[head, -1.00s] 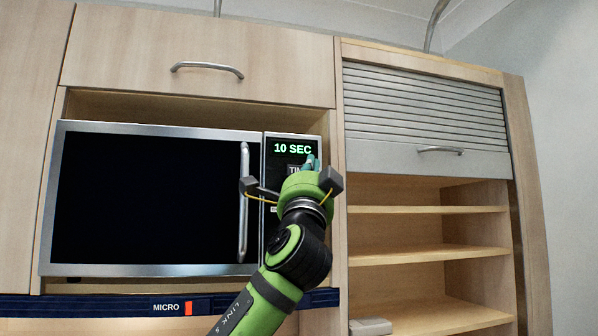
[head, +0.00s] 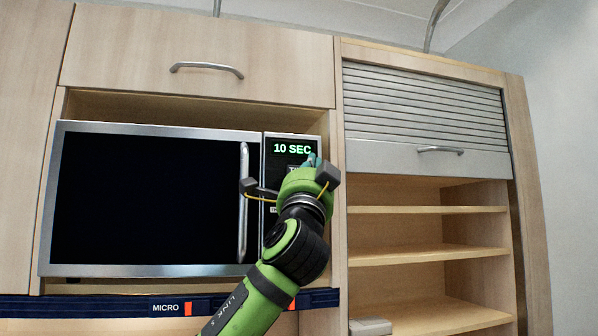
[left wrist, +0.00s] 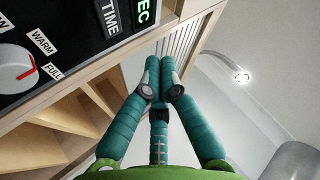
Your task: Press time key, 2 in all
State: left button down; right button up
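The microwave (head: 150,128) has a dark control panel with a green display (head: 292,149) reading 10 SEC. In the left wrist view the time key (left wrist: 109,18) is a dark key with a white TIME label, and part of the display (left wrist: 144,12) shows beside it. My left gripper (head: 311,161) is in front of the panel, just below the display, and hides most of the key in the head view. Its teal fingers (left wrist: 158,75) are drawn together with nothing between them. I cannot tell whether the fingertips touch the panel. My right gripper is not in view.
The microwave's vertical door handle (head: 243,203) is just left of my gripper. A dial (left wrist: 17,69) marked WARM and FULL is on the panel. Open shelves (head: 428,254) under a roller shutter (head: 425,110) stand to the right.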

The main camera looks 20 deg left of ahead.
pick_arm(q)
jog(key=s+n+g+h, duration=0.1)
jog(key=n+g+h, duration=0.1)
jog(key=n, duration=0.2)
jog(key=s+d+n+g+h+p, duration=0.1)
jog(key=n+g+h, duration=0.1)
jog(key=n+h, duration=0.1)
jog(key=s+n+g+h, duration=0.1)
jog(key=n+g+h, duration=0.1)
jog(key=n, duration=0.3)
jog(key=shift+s+d+r+h+p, duration=0.2)
jog(key=shift+s+h+p, duration=0.15)
jog(key=shift+s+h, duration=0.05)
jog(key=shift+w, duration=0.1)
jog(key=w+a+p, duration=0.5)
jog(key=w, duration=0.2)
jog(key=shift+p, duration=0.35)
jog(key=shift+w, duration=0.1)
dwell(0.7)
